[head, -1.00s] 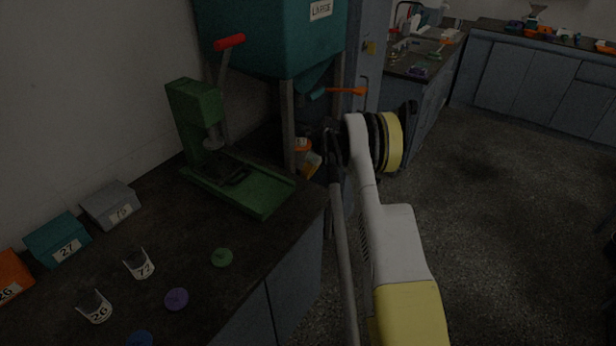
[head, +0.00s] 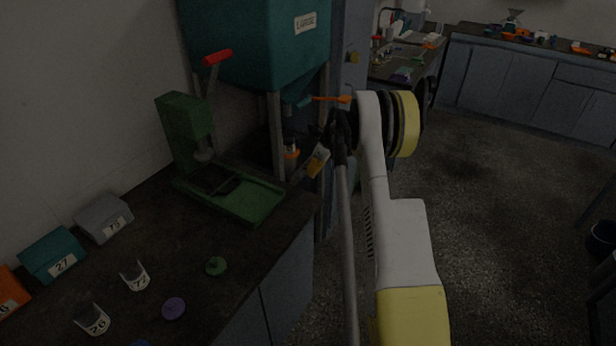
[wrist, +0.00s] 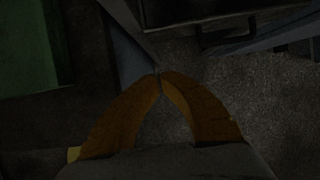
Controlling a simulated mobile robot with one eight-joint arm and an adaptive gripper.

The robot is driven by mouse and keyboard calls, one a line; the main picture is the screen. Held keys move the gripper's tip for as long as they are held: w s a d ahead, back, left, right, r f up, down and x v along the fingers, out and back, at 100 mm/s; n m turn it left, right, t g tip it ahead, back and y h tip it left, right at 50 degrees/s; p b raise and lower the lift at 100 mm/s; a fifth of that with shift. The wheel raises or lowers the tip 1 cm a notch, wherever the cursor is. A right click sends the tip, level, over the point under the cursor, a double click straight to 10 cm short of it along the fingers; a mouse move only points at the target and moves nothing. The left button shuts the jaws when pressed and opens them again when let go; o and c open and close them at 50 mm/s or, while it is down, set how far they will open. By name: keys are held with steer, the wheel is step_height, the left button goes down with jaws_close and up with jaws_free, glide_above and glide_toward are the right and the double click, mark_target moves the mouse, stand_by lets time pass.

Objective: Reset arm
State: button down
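My arm reaches forward past the right side of the counter in the head view. My gripper (head: 317,161) shows small and dim near the hopper's legs, partly hidden by my own arm links. In the wrist view its two orange-brown fingers (wrist: 159,76) meet at the tips. Nothing shows between them, so it is shut and empty. Dark floor lies below the fingertips. A container with an orange ring (head: 291,153) stands under the teal hopper (head: 255,45), just left of my gripper; I cannot tell whether they touch.
A green press (head: 185,130) with a red handle stands on the dark counter (head: 150,225). Several labelled bins, two clear cups, and a green lid (head: 216,266) and purple lid (head: 173,308) sit nearer. Open floor (head: 500,220) lies right.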

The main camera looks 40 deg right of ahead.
steer(key=shift+s+d+r, duration=0.1)
steer(key=shift+s+r, duration=0.1)
steer(key=shift+r, duration=0.25)
steer(key=s+a+r+n, duration=0.4)
steer(key=a+r+n, duration=0.1)
steer(key=a+r, duration=0.3)
steer(key=s+a+r+n+t+h, duration=0.1)
steer(key=s+a+r+n, duration=0.2)
steer(key=a+r+n, duration=0.35)
steer(key=s+a+r+n, duration=0.4)
steer(key=a+r, duration=0.4)
steer(key=r, duration=0.1)
steer(key=s+a+n+t, duration=0.1)
steer(key=s+a+n, duration=0.5)
steer(key=s, duration=0.5)
steer(key=s+a+n+t, duration=0.1)
steer(key=s+a+n, duration=0.6)
steer(key=s+n, duration=0.3)
steer(key=shift+s+a+f+h, duration=0.15)
steer(key=shift+s+f+h, duration=0.25)
steer(key=shift+s, duration=0.25)
